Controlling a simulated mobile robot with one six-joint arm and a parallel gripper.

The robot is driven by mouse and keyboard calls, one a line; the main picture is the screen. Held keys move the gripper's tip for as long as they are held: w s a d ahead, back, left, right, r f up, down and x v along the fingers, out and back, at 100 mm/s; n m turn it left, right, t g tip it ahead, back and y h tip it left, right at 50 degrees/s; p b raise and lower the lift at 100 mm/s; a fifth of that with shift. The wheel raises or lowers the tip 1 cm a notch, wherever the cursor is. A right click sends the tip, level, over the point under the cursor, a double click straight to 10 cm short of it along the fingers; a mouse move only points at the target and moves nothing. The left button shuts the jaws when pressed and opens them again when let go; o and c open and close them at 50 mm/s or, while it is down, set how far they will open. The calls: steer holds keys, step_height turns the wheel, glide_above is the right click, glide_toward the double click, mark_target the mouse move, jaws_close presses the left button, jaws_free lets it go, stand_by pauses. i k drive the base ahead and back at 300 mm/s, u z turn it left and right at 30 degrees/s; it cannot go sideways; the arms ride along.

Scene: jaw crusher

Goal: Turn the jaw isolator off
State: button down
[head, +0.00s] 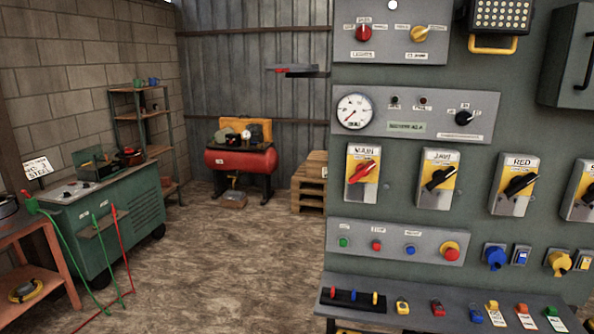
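The jaw isolator (438,179) is a grey box with a yellow and white face on the green panel. Its label reads JAW, though the small print is blurred. Its black handle (439,178) lies tilted, from lower left to upper right. It sits between the isolator marked MAIN (362,173), with a red tilted handle, and the one marked RED (515,185), with a black tilted handle. My gripper is not in view, and nothing covers the jaw isolator.
Above the isolators is a gauge plate (440,97); below is a push-button plate (398,248). A shelf (460,316) with padlocks and tags juts out at the panel's foot. Open floor (240,255) lies left of the panel. A green machine (110,225) stands at left.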

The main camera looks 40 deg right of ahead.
mark_target(440, 176)
steer(key=u, duration=1.05)
steer(key=k, duration=0.15)
steer(key=z, duration=3.2)
steer(key=i, duration=0.6)
steer(key=z, duration=0.05)
steer(key=k, duration=0.45)
steer(key=z, duration=0.1)
